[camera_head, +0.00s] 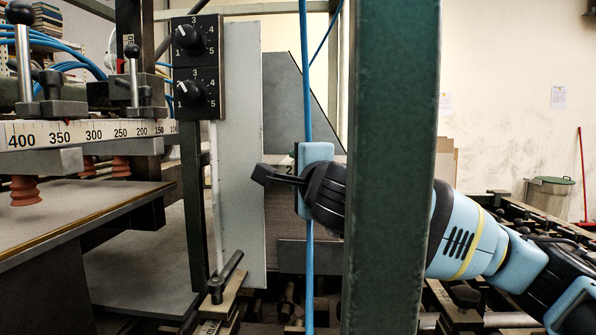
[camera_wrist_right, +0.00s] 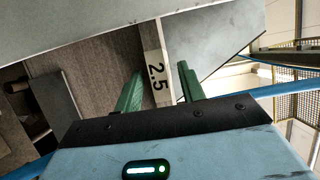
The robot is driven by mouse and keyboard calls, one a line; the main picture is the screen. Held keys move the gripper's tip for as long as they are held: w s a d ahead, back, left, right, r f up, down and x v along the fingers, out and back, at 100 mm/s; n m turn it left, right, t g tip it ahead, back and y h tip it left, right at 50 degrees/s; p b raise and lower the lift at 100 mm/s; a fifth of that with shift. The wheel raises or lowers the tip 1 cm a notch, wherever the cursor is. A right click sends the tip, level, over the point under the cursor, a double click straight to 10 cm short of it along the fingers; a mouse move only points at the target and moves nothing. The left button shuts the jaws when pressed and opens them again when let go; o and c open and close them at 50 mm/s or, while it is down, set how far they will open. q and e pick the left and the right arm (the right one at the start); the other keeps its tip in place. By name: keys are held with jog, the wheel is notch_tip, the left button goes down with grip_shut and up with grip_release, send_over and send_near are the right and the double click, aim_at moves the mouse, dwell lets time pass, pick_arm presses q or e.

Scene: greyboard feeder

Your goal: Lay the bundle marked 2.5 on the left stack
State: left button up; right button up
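The label marked 2.5 (camera_wrist_right: 156,76) shows in the right wrist view, on a pale strip against a brown-grey surface. This appears to be the bundle; its full outline is hidden. My right gripper (camera_wrist_right: 159,68) has its two green fingers apart, one on each side of the label strip. A narrow gap shows at the right finger; contact at the left one is unclear. In the head view the right gripper (camera_head: 268,176) points left, in front of the grey and brown layers, with a green post hiding part of its arm. I cannot pick out the left stack. My left gripper is not in view.
A tall grey panel (camera_head: 243,150) stands left of my right gripper. A green post (camera_head: 392,160) and a blue hose (camera_head: 308,270) are close to the arm. A ruler bar (camera_head: 90,132) and orange suction cups (camera_head: 25,190) hang over a flat board (camera_head: 50,225) at left.

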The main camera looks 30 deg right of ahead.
jog(key=v, duration=0.7)
jog(key=shift+s+b, duration=0.25)
jog(key=shift+b, duration=0.2)
jog(key=shift+w+a+r, duration=0.1)
